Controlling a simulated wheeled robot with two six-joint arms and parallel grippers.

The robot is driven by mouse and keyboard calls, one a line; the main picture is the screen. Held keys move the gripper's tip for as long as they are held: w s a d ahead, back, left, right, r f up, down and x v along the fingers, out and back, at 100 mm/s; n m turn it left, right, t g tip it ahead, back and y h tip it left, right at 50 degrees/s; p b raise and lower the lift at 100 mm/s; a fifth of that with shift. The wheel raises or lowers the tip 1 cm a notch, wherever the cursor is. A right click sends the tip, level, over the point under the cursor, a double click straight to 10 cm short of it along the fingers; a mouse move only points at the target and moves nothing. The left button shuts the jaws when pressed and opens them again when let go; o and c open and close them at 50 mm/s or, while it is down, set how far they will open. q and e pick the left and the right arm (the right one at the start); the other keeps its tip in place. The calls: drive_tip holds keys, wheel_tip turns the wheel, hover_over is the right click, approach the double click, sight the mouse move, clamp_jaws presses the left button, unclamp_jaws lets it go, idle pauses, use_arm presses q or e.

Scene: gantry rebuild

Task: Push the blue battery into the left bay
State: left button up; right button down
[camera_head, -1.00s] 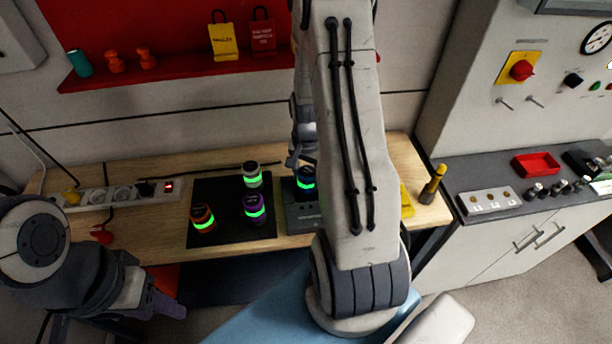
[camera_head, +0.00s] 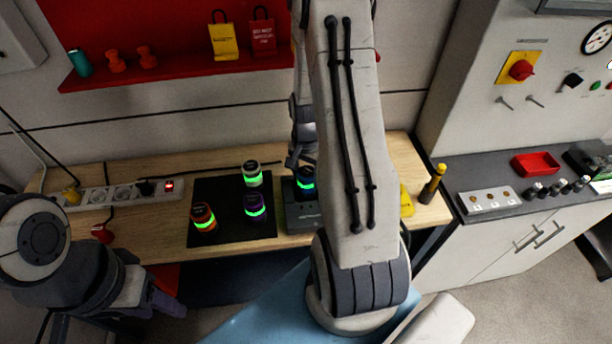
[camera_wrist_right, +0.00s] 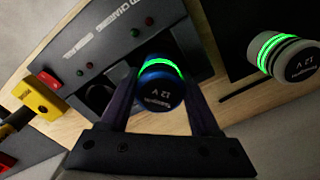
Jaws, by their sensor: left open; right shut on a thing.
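The blue battery (camera_head: 305,182), with a glowing green band, stands upright at the left part of the dark charging station (camera_head: 302,219). In the right wrist view the blue battery (camera_wrist_right: 159,84) is between the two fingers of my right gripper (camera_wrist_right: 163,108), which is shut on it. The station panel (camera_wrist_right: 108,38) shows there with an empty round bay (camera_wrist_right: 98,98) beside the battery. How deep the battery sits in the left bay is hidden. In the head view my arm covers the station's right part. My left gripper (camera_head: 166,304) is open, low at the left, away from the table.
A black mat (camera_head: 233,228) left of the station holds a white battery (camera_head: 252,176), a purple battery (camera_head: 255,209) and an orange battery (camera_head: 203,219). A power strip (camera_head: 122,194) lies further left. A yellow-handled tool (camera_head: 433,186) stands at the table's right end.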

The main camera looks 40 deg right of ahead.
drive_tip(key=shift+f+b, duration=0.45)
drive_tip(key=shift+f, duration=0.1)
drive_tip(key=shift+c, duration=1.9)
unclamp_jaws()
wheel_tip(320, 180, up, 11)
drive_tip(key=p, duration=0.9)
